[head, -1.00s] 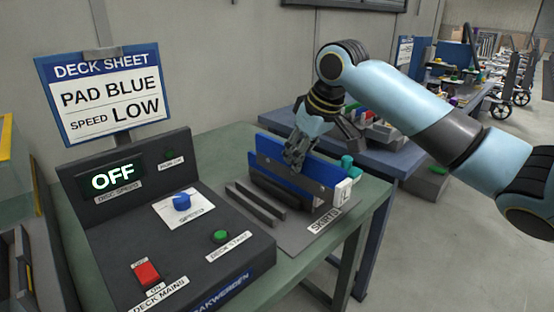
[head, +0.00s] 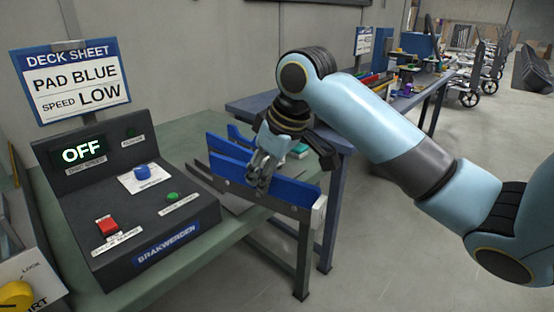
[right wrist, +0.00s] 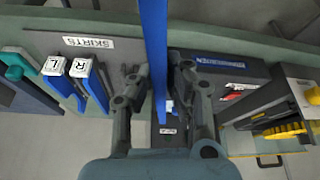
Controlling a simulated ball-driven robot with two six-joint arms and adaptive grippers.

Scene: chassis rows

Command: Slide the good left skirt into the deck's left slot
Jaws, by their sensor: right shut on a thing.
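My right gripper (head: 262,178) is shut on a long blue skirt (head: 285,188) with a white end block, near the front right edge of the green bench. The skirt appears held clear of the rack, with its far face hidden. In the right wrist view the held skirt (right wrist: 155,50) shows edge-on between the fingers (right wrist: 160,95); its end letter is not readable. Other skirts stay in the rack, with white end blocks marked L (right wrist: 54,66) and R (right wrist: 81,68). The deck's left slot is not identifiable. My left gripper is not in view.
A dark control console (head: 130,205) stands on the green bench, left of the held skirt; its display reads OFF. A deck sheet sign (head: 72,85) stands behind it. A yellow knob (head: 14,296) is at bottom left. A blue table (head: 335,130) stands behind my right arm.

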